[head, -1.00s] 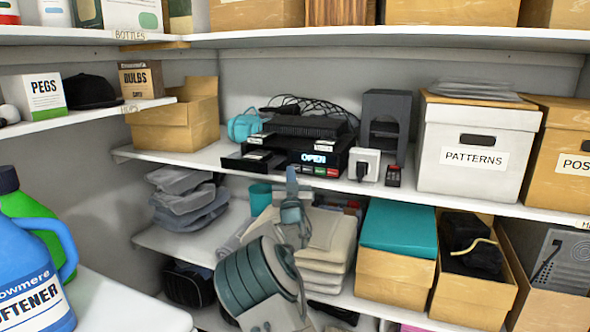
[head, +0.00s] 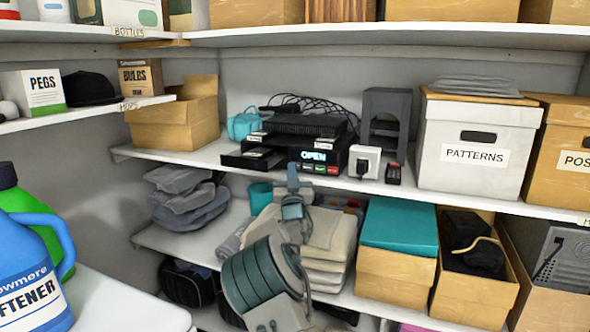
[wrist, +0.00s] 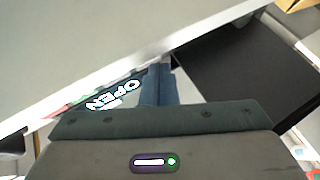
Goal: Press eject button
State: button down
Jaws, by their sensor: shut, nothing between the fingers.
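A black disc player (head: 338,152) sits on the middle shelf with its lit display (head: 314,156) reading OPEN. A row of small green, grey and red buttons (head: 320,169) runs below the display. A dark tray (head: 250,160) sticks out at the player's left. My gripper (head: 292,170) is shut and empty, its tips in front of the player's face, left of the display and buttons. In the wrist view my gripper (wrist: 158,82) points at the player's front, beside the display (wrist: 114,95) and the dark tray (wrist: 240,65). I cannot tell whether the tips touch the player.
Further right is the white PATTERNS box (head: 470,182). Folded cloths (head: 325,250) and a teal-lidded box (head: 398,235) fill the shelf below.

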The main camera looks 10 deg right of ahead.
jog(key=shift+w+d+b, duration=0.2)
jog(key=shift+w+b, duration=0.1)
dwell(0.6)
jog(key=shift+s+a, duration=0.1)
dwell(0.3)
jog(key=shift+s+a+b, duration=0.3)
jog(key=shift+s+b, duration=0.25)
jog(key=shift+b, duration=0.35)
jog(key=s+a+b, duration=0.1)
jog(key=s+b, duration=0.1)
jog(key=s, duration=0.1)
jog(key=s+a+b, duration=0.1)
jog(key=b, duration=0.1)
jog(key=shift+s+a, duration=0.2)
jog(key=shift+a, duration=0.1)
